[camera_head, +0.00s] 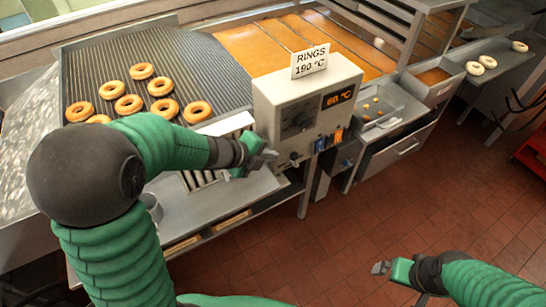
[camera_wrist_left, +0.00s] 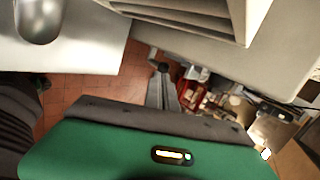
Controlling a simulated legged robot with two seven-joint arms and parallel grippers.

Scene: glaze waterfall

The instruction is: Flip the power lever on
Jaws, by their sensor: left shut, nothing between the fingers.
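The control box (camera_head: 275,112) stands at the end of the grooved draining bed, with a dial, a lit display reading 60 °C and a "RINGS 190 °C" sign on top. A small dark knob (camera_head: 295,157), which may be the power lever, sits low on its front face. My left gripper (camera_head: 270,156) is shut and empty, just left of this knob. Whether they touch cannot be told. In the left wrist view my shut fingers (camera_wrist_left: 162,92) point away below the pale box, with a dark round tip at their end. My right gripper (camera_head: 380,268) is over the floor, apart from everything.
Several ring doughnuts (camera_head: 130,104) lie on the grooved bed (camera_head: 190,62). A steel counter (camera_head: 225,197) runs below my left forearm. The tiled floor (camera_head: 400,200) is open at right.

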